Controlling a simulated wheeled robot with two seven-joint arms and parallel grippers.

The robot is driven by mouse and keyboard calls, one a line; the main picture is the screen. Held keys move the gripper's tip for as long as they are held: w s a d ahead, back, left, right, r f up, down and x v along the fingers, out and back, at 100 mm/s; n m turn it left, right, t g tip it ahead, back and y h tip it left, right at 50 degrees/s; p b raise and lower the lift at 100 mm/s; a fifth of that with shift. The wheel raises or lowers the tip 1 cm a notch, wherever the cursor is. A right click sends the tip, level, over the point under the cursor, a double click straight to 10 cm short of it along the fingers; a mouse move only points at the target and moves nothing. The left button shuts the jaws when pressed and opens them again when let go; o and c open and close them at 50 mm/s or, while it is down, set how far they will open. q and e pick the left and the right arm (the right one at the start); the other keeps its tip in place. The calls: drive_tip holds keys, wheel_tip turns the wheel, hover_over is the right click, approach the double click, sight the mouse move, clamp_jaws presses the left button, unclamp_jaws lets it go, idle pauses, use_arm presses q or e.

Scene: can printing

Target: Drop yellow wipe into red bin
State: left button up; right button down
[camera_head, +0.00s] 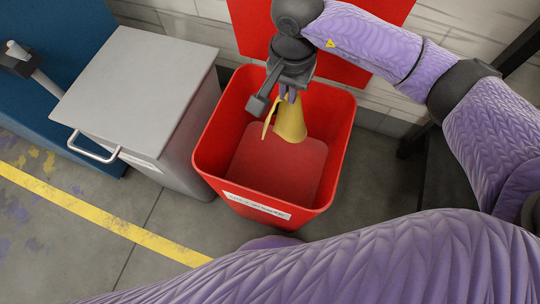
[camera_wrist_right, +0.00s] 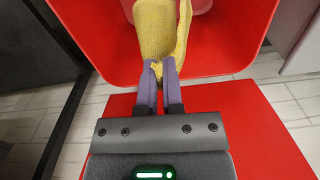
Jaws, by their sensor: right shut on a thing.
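The yellow wipe (camera_head: 290,122) hangs limp from my right gripper (camera_head: 291,93), which is shut on it. The red bin (camera_head: 207,150) stands open on the floor with a paper label on its front. In the head view the wipe hangs over the bin's opening, near its back side. In the right wrist view the wipe (camera_wrist_right: 157,32) is pinched between the purple fingers of the gripper (camera_wrist_right: 160,72), and the red bin's rim (camera_wrist_right: 95,45) shows around it. My left gripper is not in view.
A grey lidded container (camera_head: 140,75) with a metal handle stands left of the bin. A blue cabinet (camera_head: 50,45) is at the far left. A red panel (camera_head: 375,60) is on the white brick wall behind. A yellow line (camera_head: 100,217) crosses the open floor.

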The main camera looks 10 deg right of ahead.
wheel_tip(320, 180, down, 5)
drive_tip(key=b, duration=0.3)
drive_tip(key=shift+f, duration=0.1)
drive_tip(key=c, duration=1.2)
unclamp_jaws()
drive_tip(key=o, duration=1.1)
drive_tip(key=shift+o, duration=0.5)
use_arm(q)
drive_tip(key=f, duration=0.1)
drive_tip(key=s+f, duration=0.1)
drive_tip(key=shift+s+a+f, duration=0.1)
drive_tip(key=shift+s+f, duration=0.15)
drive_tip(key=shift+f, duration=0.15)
